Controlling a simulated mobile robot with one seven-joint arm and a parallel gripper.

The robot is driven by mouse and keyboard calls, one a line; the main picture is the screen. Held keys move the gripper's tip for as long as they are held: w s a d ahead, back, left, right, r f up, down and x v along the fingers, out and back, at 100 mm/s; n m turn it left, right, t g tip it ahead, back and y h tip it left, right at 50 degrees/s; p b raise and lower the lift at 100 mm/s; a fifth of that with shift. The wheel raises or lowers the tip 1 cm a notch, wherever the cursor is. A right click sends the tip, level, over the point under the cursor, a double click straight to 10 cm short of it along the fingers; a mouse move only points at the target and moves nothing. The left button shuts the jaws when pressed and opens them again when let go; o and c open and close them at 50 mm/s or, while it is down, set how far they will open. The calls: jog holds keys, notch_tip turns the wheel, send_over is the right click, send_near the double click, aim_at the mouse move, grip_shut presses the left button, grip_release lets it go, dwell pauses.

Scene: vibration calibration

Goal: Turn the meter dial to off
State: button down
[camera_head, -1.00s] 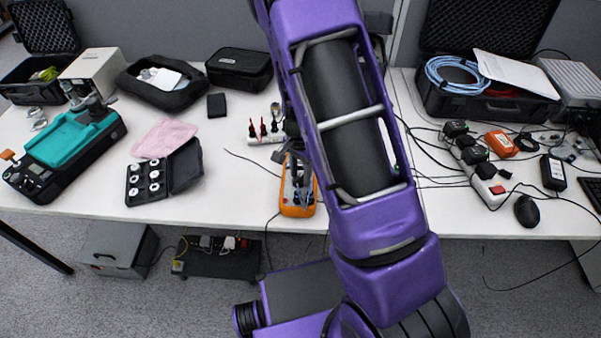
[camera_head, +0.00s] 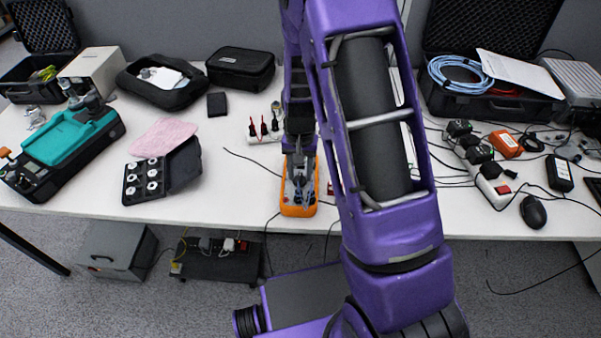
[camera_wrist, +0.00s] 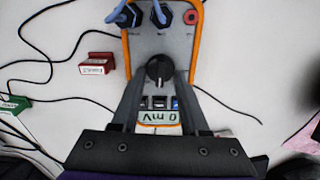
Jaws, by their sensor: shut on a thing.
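The orange and grey meter (camera_head: 299,205) lies flat near the front edge of the white table. In the wrist view the meter (camera_wrist: 189,45) shows its black round dial (camera_wrist: 159,70), with a pale line along the knob. Its small display (camera_wrist: 160,118) appears to read 0 mV, seen turned around. My gripper (camera_wrist: 160,84) is above the meter, with its two dark fingers narrowing in on either side of the dial and shut on it. In the head view my gripper (camera_head: 299,190) covers the meter's middle, hiding the dial.
Blue leads (camera_wrist: 127,14) plug into the meter's far end. A red block (camera_wrist: 97,63) lies beside it, with thin black cables around. A black case with white pieces (camera_head: 150,180) and a pink cloth (camera_head: 163,136) are to the left. A power strip (camera_head: 492,185) is to the right.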

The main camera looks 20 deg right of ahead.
aim_at(300, 175)
jog(key=shift+n, duration=0.4)
jog(key=shift+c, duration=2)
grip_release()
notch_tip(300, 175, up, 18)
jog(key=p, duration=0.2)
jog(key=shift+f, duration=0.25)
